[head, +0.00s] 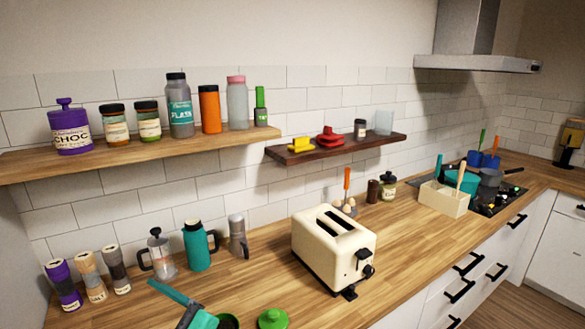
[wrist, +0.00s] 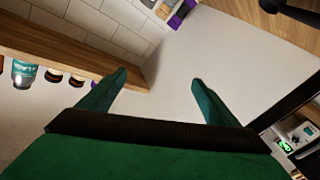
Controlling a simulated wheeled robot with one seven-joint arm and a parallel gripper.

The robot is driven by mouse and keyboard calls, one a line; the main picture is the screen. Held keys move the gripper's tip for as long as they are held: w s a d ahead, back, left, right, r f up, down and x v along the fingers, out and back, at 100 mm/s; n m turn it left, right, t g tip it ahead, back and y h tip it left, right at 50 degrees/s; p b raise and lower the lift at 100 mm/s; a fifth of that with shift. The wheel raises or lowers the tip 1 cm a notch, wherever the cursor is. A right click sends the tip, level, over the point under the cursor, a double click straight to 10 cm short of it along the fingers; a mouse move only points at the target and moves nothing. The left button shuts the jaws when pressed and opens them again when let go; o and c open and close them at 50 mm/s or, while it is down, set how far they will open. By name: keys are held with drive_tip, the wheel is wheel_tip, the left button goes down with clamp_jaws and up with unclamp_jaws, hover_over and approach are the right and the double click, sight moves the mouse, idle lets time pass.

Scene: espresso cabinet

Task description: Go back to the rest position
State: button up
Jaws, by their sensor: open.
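My gripper (head: 166,302) is low at the left front of the wooden counter in the head view, its teal fingers pointing left and partly cut off by the bottom edge. The wrist view shows the gripper (wrist: 159,77) with its two green fingers spread apart and nothing between them. Beyond the fingers is a plain pale wall. The wrist picture is upside down, with jars hanging below the shelf (wrist: 70,48) at its left.
The toaster (head: 333,248) stands farther right. A loaded wooden shelf (head: 190,140) hangs above.

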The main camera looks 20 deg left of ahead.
drive_tip(key=w+d+f+m+t+h, duration=0.3)
drive_tip(key=w+d+f+m+t, duration=0.3)
drive_tip(key=d+f+m+t, duration=0.45)
drive_tip(key=s+d+f+m+t+h, duration=0.2)
drive_tip(key=d+f+m+t+h, duration=0.1)
drive_tip(key=d+f+m+h, duration=0.5)
drive_tip(key=s+d+f+m+h, duration=0.5)
drive_tip(key=s+d+f, duration=0.55)
drive_tip(key=d, duration=0.35)
drive_tip(key=s+d+n+h, duration=0.1)
drive_tip(key=s+d, duration=0.3)
drive_tip(key=s, duration=0.3)
drive_tip(key=s+d+g+h, duration=0.1)
drive_tip(key=s+d, duration=0.3)
drive_tip(key=s, duration=0.2)
drive_tip(key=shift+s+n, duration=0.35)
drive_tip(key=shift+s, duration=0.05)
